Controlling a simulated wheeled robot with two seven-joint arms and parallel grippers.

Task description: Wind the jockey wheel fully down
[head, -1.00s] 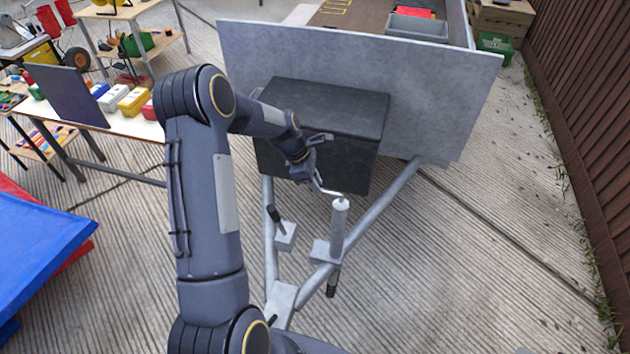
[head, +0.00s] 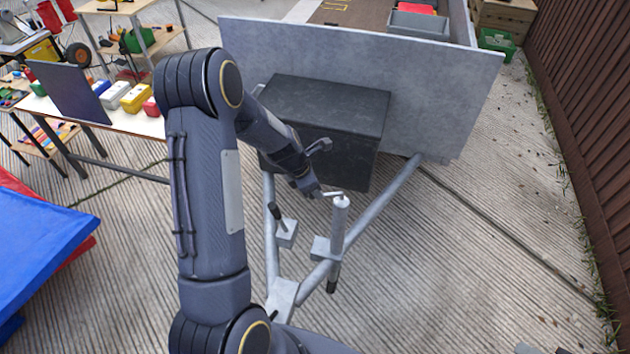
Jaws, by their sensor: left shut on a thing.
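The jockey wheel (head: 338,225) is an upright grey tube clamped to the right-hand bar of the trailer's A-shaped drawbar. A dark part shows at its lower end, close to the ground; I cannot tell whether it touches. A short light crank handle (head: 331,194) sticks out to the left from the top of the tube. My left gripper (head: 318,191) is at the handle's outer end, shut on it, just left of the tube top. My own forearm and wrist partly hide the fingers and grip. My right gripper is not in view.
A dark lever (head: 275,213) stands on the left bar. A blue sheet (head: 40,245) is at left. Ribbed concrete is clear at right.

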